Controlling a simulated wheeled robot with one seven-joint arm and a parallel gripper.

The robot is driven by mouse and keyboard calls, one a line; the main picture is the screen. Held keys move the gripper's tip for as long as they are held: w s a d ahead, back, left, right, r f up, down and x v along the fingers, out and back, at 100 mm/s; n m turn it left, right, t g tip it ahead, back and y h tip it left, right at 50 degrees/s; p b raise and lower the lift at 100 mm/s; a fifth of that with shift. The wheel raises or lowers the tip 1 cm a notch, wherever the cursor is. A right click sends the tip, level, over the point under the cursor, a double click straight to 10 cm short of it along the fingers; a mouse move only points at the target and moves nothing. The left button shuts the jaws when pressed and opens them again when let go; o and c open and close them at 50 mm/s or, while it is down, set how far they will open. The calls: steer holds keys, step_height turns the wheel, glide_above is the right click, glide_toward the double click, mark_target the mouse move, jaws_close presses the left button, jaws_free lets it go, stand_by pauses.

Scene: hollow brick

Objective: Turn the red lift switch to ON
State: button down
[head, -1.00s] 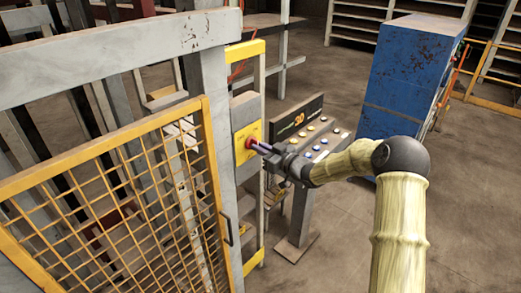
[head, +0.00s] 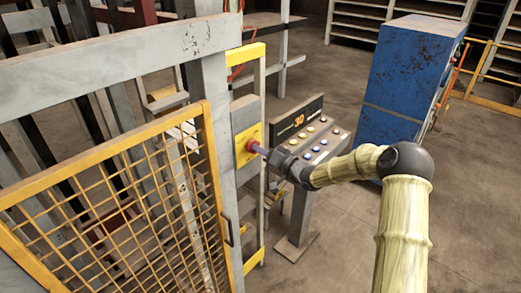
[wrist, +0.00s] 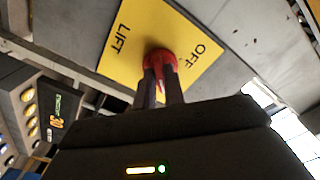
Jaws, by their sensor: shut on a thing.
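The red lift switch (wrist: 160,60) sits on a yellow plate (wrist: 130,35) marked LIFT and OFF in the wrist view. In the head view the red switch (head: 250,145) and its yellow plate (head: 241,142) are on a grey post by the mesh gate. My gripper (wrist: 162,72) is shut on the red switch, with its two dark fingers against the knob. In the head view my gripper (head: 260,150) reaches the switch from the right. The fingers hide part of the knob, and no ON label is visible.
A yellow mesh gate (head: 120,200) stands left of the switch. A control console (head: 310,140) with several coloured buttons and a display reading 30 stands just behind my wrist. A rusty blue cabinet (head: 405,85) stands at the back right. The floor on the right is open.

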stand_by(0.4)
steer(key=c, duration=1.5)
jaws_free()
steer(key=shift+d, duration=0.15)
steer(key=b+v, duration=0.6)
steer(key=v, duration=1.1)
steer(key=shift+s, duration=0.2)
steer(key=shift+f, duration=0.1)
